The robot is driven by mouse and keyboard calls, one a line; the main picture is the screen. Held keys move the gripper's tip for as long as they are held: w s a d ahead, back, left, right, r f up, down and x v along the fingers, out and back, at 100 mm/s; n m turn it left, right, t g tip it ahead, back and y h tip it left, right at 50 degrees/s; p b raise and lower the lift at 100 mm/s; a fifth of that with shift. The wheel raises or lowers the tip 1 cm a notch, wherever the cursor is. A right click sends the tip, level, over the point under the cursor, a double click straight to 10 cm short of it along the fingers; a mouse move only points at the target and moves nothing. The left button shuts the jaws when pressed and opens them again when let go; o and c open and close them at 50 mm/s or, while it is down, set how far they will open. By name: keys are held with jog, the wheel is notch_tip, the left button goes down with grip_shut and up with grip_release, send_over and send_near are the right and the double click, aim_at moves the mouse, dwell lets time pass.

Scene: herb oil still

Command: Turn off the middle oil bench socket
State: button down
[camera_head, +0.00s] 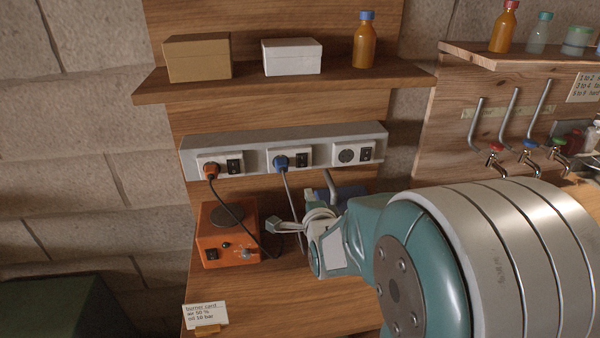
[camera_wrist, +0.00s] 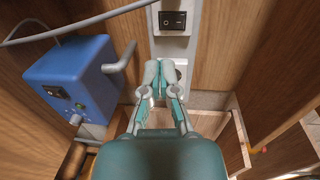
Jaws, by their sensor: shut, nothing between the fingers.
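A grey socket strip (camera_head: 250,142) runs along the wooden back panel with three sockets. The middle one holds a blue plug (camera_head: 281,162), with its black rocker switch (camera_head: 304,155) just to the right. This switch appears to be the one near the top of the wrist view (camera_wrist: 173,20); which side is pressed I cannot tell. My gripper (camera_head: 275,224) is shut and empty, in front of and below the strip. In the wrist view my gripper (camera_wrist: 160,68) points up toward the switch, apart from it in the picture, and partly covers a round socket (camera_wrist: 180,71).
An orange burner box (camera_head: 228,234) stands on the bench at left, its black cord running to the left socket's orange plug (camera_head: 211,170). A blue box (camera_wrist: 75,85) with a grey handle stands beside the gripper. A shelf (camera_head: 285,84) overhangs the strip. A grey cord (camera_wrist: 80,22) crosses nearby.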

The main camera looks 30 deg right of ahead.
aim_at(297, 167)
jog(key=x, duration=1.2)
jog(key=shift+w, duration=0.15)
jog(key=shift+f, duration=0.1)
jog(key=shift+w+f, duration=0.1)
jog(key=shift+w, duration=0.15)
jog(key=shift+s, duration=0.1)
